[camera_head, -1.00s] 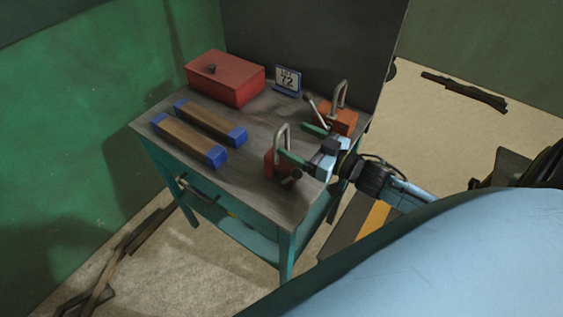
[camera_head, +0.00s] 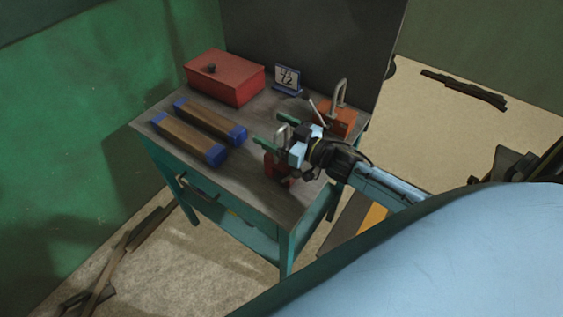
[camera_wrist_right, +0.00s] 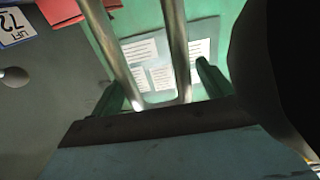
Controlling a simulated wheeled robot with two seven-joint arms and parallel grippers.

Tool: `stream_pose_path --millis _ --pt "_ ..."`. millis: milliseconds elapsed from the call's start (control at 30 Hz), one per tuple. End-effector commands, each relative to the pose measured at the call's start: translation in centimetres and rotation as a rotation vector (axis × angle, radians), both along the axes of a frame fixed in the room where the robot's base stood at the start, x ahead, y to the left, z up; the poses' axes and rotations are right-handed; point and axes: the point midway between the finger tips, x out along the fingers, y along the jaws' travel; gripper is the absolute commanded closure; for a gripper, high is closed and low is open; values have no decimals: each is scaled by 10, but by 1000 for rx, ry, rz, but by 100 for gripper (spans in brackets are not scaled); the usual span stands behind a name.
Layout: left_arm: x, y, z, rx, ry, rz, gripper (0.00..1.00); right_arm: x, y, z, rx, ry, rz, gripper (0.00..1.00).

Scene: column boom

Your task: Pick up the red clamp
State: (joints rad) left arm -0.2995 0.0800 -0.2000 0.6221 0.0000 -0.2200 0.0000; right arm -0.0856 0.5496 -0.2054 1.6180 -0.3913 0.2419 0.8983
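The red clamp (camera_head: 272,166) stands on the table near its right front edge. It has a red block body and a grey metal U-shaped frame on top, and my gripper partly hides it. My right gripper (camera_head: 274,130) is over the clamp with its green fingers apart, one on each side of the metal frame. In the right wrist view, the two bars of the frame (camera_wrist_right: 178,50) pass between the open fingers of the gripper (camera_wrist_right: 160,88). Whether a finger touches a bar I cannot tell. My left gripper is not in view.
An orange clamp (camera_head: 338,119) stands close behind, to the right. A red box (camera_head: 225,82) and a number sign (camera_head: 287,78) are at the back. Two wooden bars with blue ends (camera_head: 187,138) lie at the left. The table's (camera_head: 240,185) front middle is bare.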

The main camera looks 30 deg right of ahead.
Motion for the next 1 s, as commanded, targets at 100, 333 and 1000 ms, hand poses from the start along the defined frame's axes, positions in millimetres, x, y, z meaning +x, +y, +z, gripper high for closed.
stream_pose_path --millis 100,333,1000 --pt "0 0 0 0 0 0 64 0 0 0 0 0 0 37" --pt "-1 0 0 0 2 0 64 0 0 0 -1 0 0 67" --pt "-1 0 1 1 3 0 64 1 0 9 0 -12 3 100"
